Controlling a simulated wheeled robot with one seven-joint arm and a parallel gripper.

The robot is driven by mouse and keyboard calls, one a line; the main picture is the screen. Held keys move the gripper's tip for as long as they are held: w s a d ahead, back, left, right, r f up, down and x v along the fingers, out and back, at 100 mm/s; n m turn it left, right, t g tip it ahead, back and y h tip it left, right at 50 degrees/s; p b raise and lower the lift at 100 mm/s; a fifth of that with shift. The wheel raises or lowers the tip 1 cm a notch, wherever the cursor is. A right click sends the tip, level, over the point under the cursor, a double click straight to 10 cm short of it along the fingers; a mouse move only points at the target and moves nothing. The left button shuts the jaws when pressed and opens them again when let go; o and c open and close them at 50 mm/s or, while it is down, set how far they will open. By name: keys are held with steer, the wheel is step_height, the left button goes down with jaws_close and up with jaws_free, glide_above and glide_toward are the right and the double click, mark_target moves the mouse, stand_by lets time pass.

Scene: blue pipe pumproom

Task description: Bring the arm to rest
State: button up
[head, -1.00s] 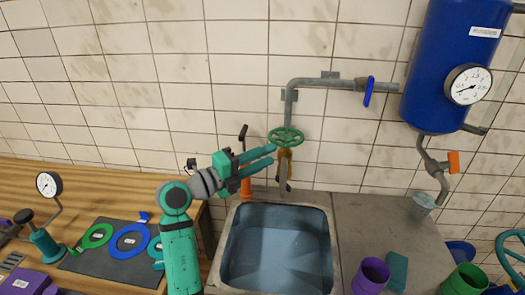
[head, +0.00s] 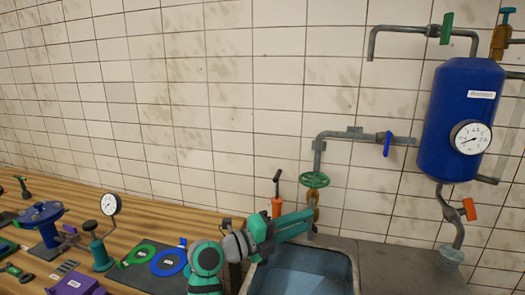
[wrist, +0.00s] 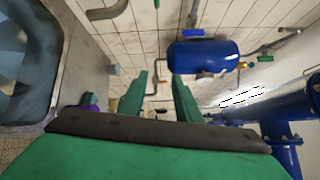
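My arm reaches up from the bottom of the head view, with my gripper (head: 308,222) pointing right above the sink's back left part. In the wrist view my gripper (wrist: 158,78) has its two fingers apart, with nothing between them. The green handwheel (head: 314,180) on the grey pipe is just above the fingertips in the head view. I cannot tell if they touch the yellow-brown fitting (head: 313,198) below it.
The sink (head: 300,272) lies below my gripper. A blue tank (head: 460,125) with a gauge hangs at right, beside a blue-handled valve (head: 387,144). An orange-handled tool (head: 277,205) stands behind the arm. The wooden bench (head: 150,212) at left holds rings and a gauge stand.

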steer(key=s+f+n+t+y, duration=0.3)
steer(key=f+n+t+y, duration=0.25)
steer(key=f+n, duration=1.25)
steer(key=s+a+f+n+t+y, duration=0.1)
steer(key=s+a+f+n+y, duration=0.15)
steer(key=s+f, duration=0.5)
steer(key=s+a+f+n+t+y, duration=0.1)
steer(key=s+f+n+y, duration=0.3)
steer(key=f, duration=0.6)
steer(key=s+a+f+n+y, duration=0.2)
steer(key=s+n, duration=0.1)
steer(key=s, duration=0.6)
steer(key=s+a+f+n+y, duration=0.1)
steer(key=s+a+f+n, duration=0.1)
steer(key=s, duration=0.7)
steer(key=s+a+r+n, duration=0.1)
steer(key=s+r, duration=0.2)
steer(key=s, duration=0.5)
steer(key=s+a+r+n, duration=0.1)
steer(key=s+r+n, duration=0.1)
steer(key=s, duration=0.6)
steer(key=shift+a+r+y, duration=0.2)
steer(key=shift+r+y, duration=0.2)
steer(key=shift+r, duration=0.3)
steer(key=shift+g, duration=0.25)
steer(key=shift+c, duration=0.3)
